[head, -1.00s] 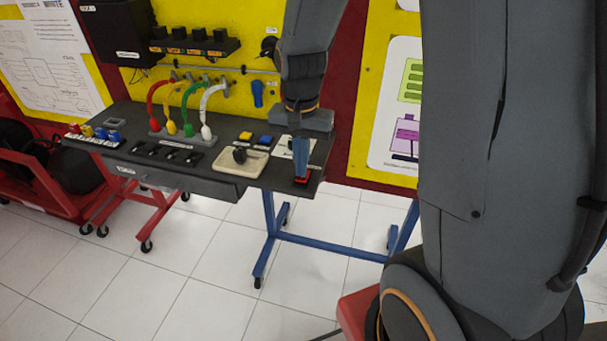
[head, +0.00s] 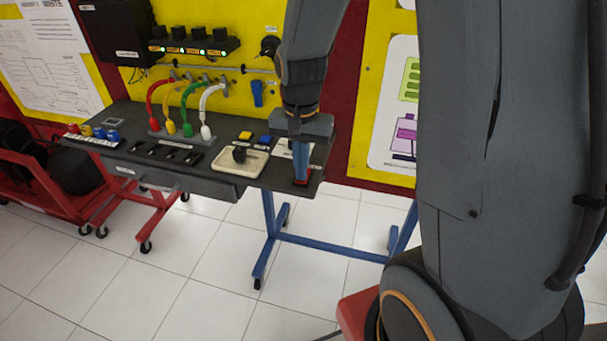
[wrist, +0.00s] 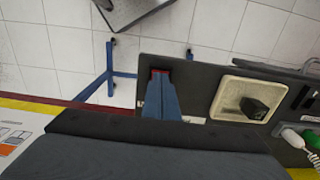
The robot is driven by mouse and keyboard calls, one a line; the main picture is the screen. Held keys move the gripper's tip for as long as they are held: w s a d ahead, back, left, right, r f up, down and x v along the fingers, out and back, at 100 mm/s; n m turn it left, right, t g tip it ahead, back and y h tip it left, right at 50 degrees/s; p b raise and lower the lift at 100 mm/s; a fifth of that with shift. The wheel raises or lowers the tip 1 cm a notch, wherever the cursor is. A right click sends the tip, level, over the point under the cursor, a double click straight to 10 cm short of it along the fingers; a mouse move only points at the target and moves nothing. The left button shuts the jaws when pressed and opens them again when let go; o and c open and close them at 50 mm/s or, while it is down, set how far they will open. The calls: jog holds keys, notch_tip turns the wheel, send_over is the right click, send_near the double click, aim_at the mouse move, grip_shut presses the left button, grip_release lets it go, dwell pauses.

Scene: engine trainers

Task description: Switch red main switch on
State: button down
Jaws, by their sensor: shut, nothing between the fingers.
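The red main switch (head: 302,182) sits at the front right corner of the dark bench top (head: 226,131). My gripper (head: 300,177) is shut and empty, pointing down with its blue fingertips at the switch. In the wrist view, the fingertips (wrist: 160,80) reach the red switch (wrist: 160,70), which they mostly cover. I cannot tell how far the switch is tilted or whether the tips press on it. Green lamps glow on the black module row (head: 195,45) on the yellow panel.
Coloured hoses (head: 183,105) arch farther left. White floor is open in front of the bench.

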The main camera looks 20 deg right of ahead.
notch_tip(320, 180, up, 7)
jog(key=p, duration=0.6)
dwell(0.3)
dwell(0.4)
jog(key=s+f+n+t+b, duration=0.1)
jog(key=s+f+n+b, duration=0.1)
jog(key=s+n+b, duration=0.2)
jog(key=s+n, duration=0.3)
jog(key=s, duration=0.2)
jog(key=shift+s+f+b, duration=0.15)
jog(key=shift+f+b, duration=0.05)
jog(key=shift+b, duration=0.15)
